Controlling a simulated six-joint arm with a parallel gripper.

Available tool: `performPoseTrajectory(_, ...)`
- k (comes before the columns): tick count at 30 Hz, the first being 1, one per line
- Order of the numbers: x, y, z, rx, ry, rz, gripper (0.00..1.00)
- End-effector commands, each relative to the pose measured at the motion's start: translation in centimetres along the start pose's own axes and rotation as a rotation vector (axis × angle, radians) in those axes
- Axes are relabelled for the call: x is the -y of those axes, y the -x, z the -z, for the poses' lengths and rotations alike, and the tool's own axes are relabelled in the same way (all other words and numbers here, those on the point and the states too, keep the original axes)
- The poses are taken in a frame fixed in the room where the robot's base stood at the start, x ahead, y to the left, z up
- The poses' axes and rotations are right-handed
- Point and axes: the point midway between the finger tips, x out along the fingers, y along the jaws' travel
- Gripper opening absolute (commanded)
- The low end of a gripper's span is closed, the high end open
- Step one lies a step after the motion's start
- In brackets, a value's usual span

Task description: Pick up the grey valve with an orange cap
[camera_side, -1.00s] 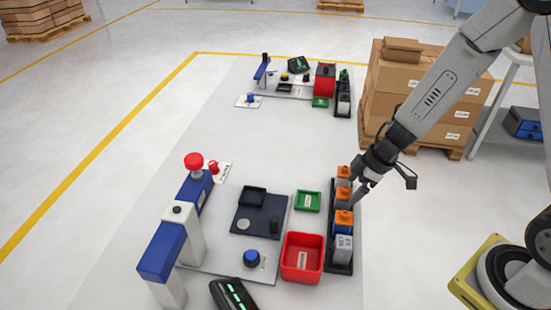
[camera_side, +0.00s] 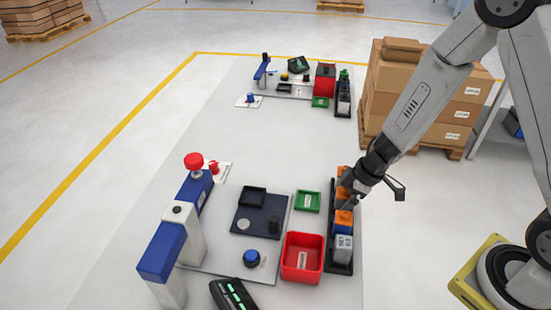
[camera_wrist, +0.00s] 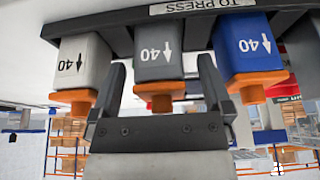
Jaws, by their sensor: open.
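A grey valve with an orange cap (camera_wrist: 160,60) sits in the black rack (camera_wrist: 120,22), upside down in the wrist view and marked 40. My gripper (camera_wrist: 161,72) is open, one finger on each side of this valve, its body near the cap end. I cannot tell whether the fingers touch it. A lighter valve with an orange cap (camera_wrist: 82,62) is left of it and a blue valve with an orange cap (camera_wrist: 243,48) is right. In the side view my gripper (camera_side: 350,187) hides part of the rack's far valves; the blue valve (camera_side: 342,226) stands nearer.
A grey-topped valve (camera_side: 343,247) stands at the rack's near end. A red bin (camera_side: 302,258), a green tray (camera_side: 308,201) and a dark blue plate (camera_side: 261,222) lie left of the rack. The table's middle is clear. Boxes (camera_side: 385,95) are stacked beyond the table.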

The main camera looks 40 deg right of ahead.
Motion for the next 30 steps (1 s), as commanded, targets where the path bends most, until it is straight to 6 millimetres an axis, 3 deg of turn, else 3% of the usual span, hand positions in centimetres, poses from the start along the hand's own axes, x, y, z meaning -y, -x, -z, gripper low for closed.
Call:
performPoseTrajectory(7, 0.03, -1.23, 0.0, 0.0, 0.001, 0.0, 1.0)
performPoseTrajectory(24, 0.01, -1.32, 0.0, 0.0, 0.001, -0.001, 1.0)
performPoseTrajectory(30, 0.01, -1.31, 0.0, 0.0, 0.0, -0.001, 0.36)
